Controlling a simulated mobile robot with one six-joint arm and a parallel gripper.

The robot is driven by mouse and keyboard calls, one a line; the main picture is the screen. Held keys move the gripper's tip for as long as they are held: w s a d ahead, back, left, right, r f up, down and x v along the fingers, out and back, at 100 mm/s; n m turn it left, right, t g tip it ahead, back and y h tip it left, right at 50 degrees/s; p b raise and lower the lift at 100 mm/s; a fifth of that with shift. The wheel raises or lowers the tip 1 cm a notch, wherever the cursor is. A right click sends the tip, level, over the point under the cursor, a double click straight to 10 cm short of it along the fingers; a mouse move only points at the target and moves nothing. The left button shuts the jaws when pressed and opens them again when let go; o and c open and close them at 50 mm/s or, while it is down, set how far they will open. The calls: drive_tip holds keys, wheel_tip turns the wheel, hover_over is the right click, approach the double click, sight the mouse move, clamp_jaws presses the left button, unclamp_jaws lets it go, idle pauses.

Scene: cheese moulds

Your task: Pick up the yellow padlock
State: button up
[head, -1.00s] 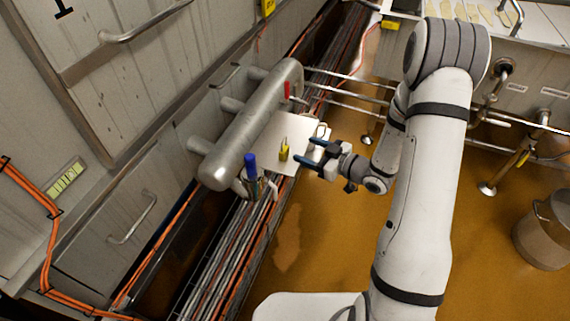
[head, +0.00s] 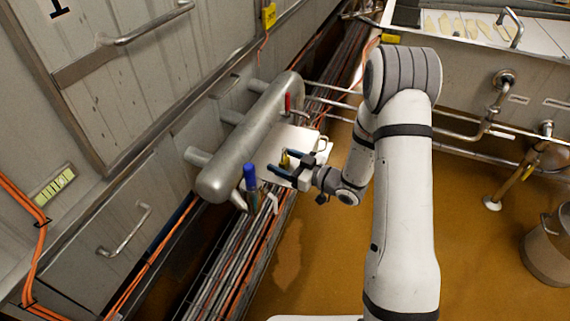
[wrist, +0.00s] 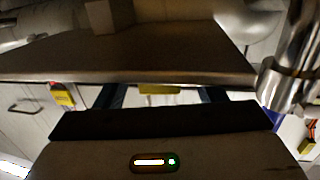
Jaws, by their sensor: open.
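The yellow padlock (head: 285,159) stands on a pale plate (head: 296,135) beside the steel cylinder. My gripper (head: 279,162) is open, and its two dark blue fingers reach over the plate at the padlock. In the wrist view a yellow strip of the padlock (wrist: 160,89) shows midway between the fingers, with gaps on both sides. Whether a finger touches it I cannot tell.
A steel cylinder (head: 250,135) with pipe stubs lies left of the plate. A blue handle (head: 250,175) and a red handle (head: 287,101) stand close by. A brass loop (head: 321,144) sits at the plate's right. Cables (head: 235,265) run below.

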drive_tip(key=c, duration=1.1)
wheel_tip(320, 180, up, 10)
drive_tip(key=p, duration=0.3)
drive_tip(key=shift+w+d+f+m+t+h, duration=0.2)
drive_tip(key=shift+w+m+t+h, duration=0.1)
drive_tip(key=shift+t, duration=0.1)
drive_tip(key=w+d+f+m+t+h, duration=0.1)
drive_tip(key=d+f+m+t+h, duration=0.1)
drive_tip(key=w+d+f+m+t+h, duration=0.2)
drive_tip(key=d, duration=0.1)
drive_tip(key=w+d+f+m+t+h, duration=0.1)
drive_tip(key=w+d+f+m+h, duration=0.1)
drive_tip(key=shift+d+f+t+h, duration=0.1)
drive_tip(key=shift+d+t+h, duration=0.05)
drive_tip(key=shift+t+h, duration=0.25)
drive_tip(key=d+f+m+t+h, duration=0.2)
drive_tip(key=d+f+m+h, duration=0.35)
drive_tip(key=d+h, duration=0.25)
drive_tip(key=r+p, duration=2.3)
drive_tip(key=shift+s+d, duration=0.15)
drive_tip(key=shift+s, duration=0.15)
